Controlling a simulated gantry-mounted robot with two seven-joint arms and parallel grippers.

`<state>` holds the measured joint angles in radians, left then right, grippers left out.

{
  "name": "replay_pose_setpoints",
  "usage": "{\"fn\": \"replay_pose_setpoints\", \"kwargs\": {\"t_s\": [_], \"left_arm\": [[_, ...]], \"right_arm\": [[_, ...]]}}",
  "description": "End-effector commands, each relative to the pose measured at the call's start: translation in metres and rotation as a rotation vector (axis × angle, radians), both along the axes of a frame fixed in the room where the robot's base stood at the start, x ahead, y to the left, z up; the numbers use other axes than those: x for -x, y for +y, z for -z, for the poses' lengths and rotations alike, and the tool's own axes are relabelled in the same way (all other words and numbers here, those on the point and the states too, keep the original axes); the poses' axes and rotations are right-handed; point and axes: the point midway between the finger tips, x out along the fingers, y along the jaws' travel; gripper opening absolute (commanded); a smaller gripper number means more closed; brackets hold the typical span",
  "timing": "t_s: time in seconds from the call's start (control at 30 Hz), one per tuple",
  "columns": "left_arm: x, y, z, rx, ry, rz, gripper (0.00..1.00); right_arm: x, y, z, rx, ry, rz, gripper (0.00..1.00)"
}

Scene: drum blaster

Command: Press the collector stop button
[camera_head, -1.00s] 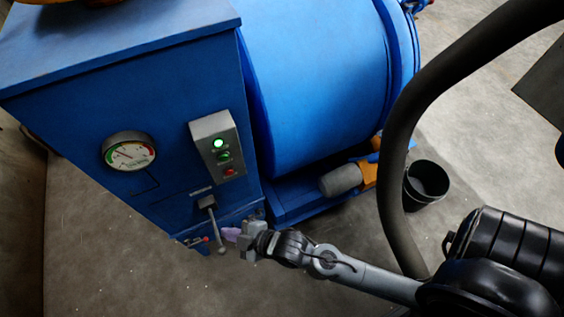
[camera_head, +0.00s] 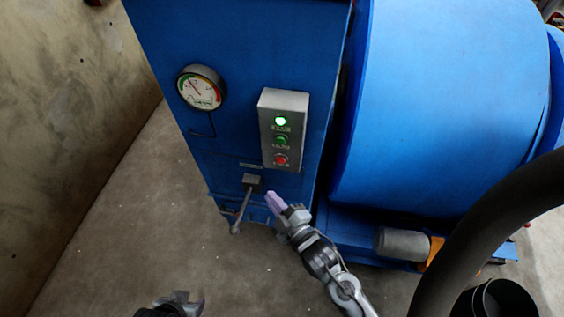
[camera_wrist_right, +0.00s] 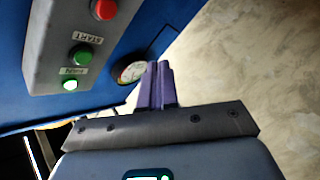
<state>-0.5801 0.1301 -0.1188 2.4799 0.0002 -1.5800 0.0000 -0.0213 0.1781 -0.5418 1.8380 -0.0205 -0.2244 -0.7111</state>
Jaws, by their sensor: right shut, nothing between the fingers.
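A grey control box (camera_head: 269,110) is on the front of the blue cabinet. It carries a lit green lamp (camera_head: 281,120) at the top, a green button (camera_head: 281,140) below it and a red button (camera_head: 281,160) at the bottom. In the right wrist view, the red button (camera_wrist_right: 103,9) is at the upper left and the green button (camera_wrist_right: 80,55), labelled START, is below it. My right gripper (camera_head: 273,201) has purple fingers, shut and empty, below the box and apart from the red button. My left gripper (camera_head: 182,304) shows only partly at the bottom edge; its jaw state is unclear.
A lever (camera_head: 242,208) sticks out of the cabinet just left of my right gripper. A round gauge (camera_head: 201,87) is at the upper left. The blue drum (camera_head: 440,110) and a grey motor (camera_head: 402,243) are to the right, with a black bucket (camera_head: 505,300) at lower right.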

Motion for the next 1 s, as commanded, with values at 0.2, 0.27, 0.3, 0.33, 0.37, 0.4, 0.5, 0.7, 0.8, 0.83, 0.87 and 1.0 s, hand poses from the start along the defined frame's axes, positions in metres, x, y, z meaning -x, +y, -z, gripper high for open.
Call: {"fn": "replay_pose_setpoints", "kwargs": {"t_s": [0.2, 0.27, 0.3, 0.33, 0.37, 0.4, 0.5, 0.7, 0.8, 0.83, 0.87, 1.0], "left_arm": [[0.000, -0.002, 0.000, 0.007, -0.001, -0.003, 0.43], [0.000, -0.002, 0.001, 0.009, -0.002, -0.004, 0.43], [0.000, -0.003, 0.001, 0.011, -0.001, -0.006, 0.43], [0.000, -0.003, 0.002, 0.012, -0.001, -0.007, 0.43], [0.000, -0.004, 0.003, 0.013, -0.001, -0.007, 0.43], [0.000, -0.004, 0.005, 0.014, -0.001, -0.008, 0.43], [0.000, -0.004, 0.009, 0.017, -0.002, -0.009, 0.43], [0.000, -0.004, 0.020, 0.016, -0.001, -0.009, 0.43], [0.000, -0.004, 0.025, 0.014, -0.001, -0.007, 0.43], [0.000, -0.004, 0.027, 0.013, -0.001, -0.006, 0.43], [0.000, -0.003, 0.028, 0.013, -0.001, -0.006, 0.43], [0.000, -0.002, 0.029, 0.007, 0.000, -0.003, 0.43]], "right_arm": [[0.000, 0.000, 0.000, -0.001, 0.001, 0.000, 0.00], [-0.002, -0.001, 0.001, 0.000, 0.000, 0.000, 0.00], [-0.004, -0.001, 0.001, 0.000, 0.000, 0.000, 0.00], [-0.005, -0.001, 0.001, 0.000, 0.000, 0.000, 0.00], [-0.007, -0.002, 0.001, 0.000, 0.000, 0.000, 0.00], [-0.010, -0.002, 0.002, 0.001, -0.001, 0.000, 0.00], [-0.019, -0.005, 0.002, -0.001, -0.001, 0.001, 0.00], [-0.043, -0.010, 0.003, 0.000, -0.001, 0.001, 0.00], [-0.055, -0.014, 0.002, 0.001, -0.001, 0.002, 0.00], [-0.058, -0.014, 0.002, 0.001, -0.001, 0.002, 0.00], [-0.061, -0.015, 0.002, -0.001, -0.001, 0.001, 0.00], [-0.073, -0.018, 0.001, 0.001, -0.001, 0.000, 0.00]]}}
